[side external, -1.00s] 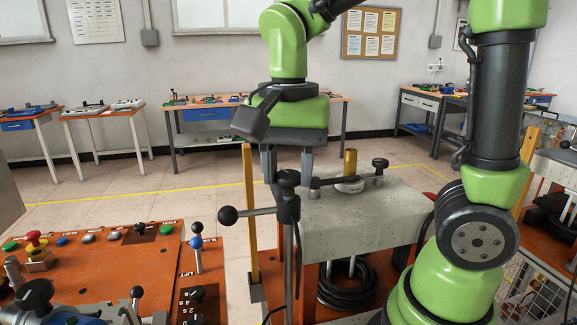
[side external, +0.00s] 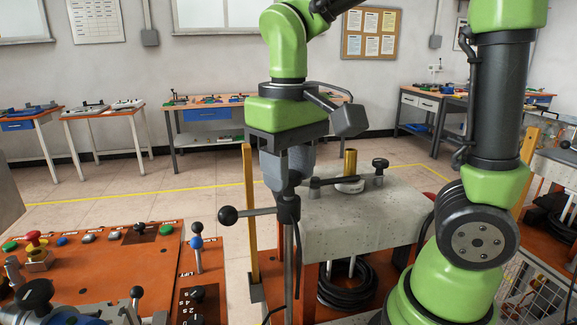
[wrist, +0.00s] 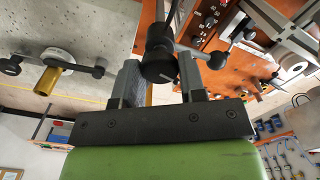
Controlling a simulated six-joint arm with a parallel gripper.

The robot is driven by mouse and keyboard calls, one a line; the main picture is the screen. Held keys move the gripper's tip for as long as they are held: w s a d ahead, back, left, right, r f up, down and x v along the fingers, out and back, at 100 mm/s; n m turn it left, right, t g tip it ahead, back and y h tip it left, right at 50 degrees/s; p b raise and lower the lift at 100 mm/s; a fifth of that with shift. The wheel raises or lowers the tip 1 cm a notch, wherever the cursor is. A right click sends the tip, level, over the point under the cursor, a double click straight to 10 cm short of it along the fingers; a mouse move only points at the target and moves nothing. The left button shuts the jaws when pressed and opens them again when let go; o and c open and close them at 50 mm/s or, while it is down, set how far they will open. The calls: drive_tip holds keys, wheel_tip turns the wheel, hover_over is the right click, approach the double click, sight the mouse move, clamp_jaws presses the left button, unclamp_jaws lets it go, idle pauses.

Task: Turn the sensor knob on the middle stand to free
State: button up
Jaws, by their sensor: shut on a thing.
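The stand (side external: 289,245) is a thin upright post with a dark clamp head and a side rod ending in a black ball (side external: 228,215). My gripper (side external: 285,182) comes down from above over the top of the stand, its fingers lined up one behind the other and hiding most of the black sensor knob. In the wrist view the black knob (wrist: 159,60) sits between the two grey fingers of my gripper (wrist: 160,82), which are shut on it. I cannot read any marking on the knob.
Right behind the stand is a grey block (side external: 360,215) with a brass post (side external: 350,162) and a dark bar with knobs. An orange control panel (side external: 110,260) with levers and buttons lies at left. A yellow post (side external: 250,210) stands close to the gripper.

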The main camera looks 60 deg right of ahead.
drive_tip(key=shift+n, duration=1.3)
drive_tip(key=o, duration=0.9)
wheel_tip(320, 180, up, 10)
drive_tip(key=shift+s, duration=0.1)
drive_tip(key=m+t+y, duration=0.2)
drive_tip(key=m+t, duration=0.2)
drive_tip(key=t, duration=0.3)
approach(294, 174)
drive_tip(key=f, duration=0.1)
drive_tip(key=a+f, duration=0.1)
drive_tip(key=s+a+f, duration=0.1)
drive_tip(key=shift+f, duration=0.25)
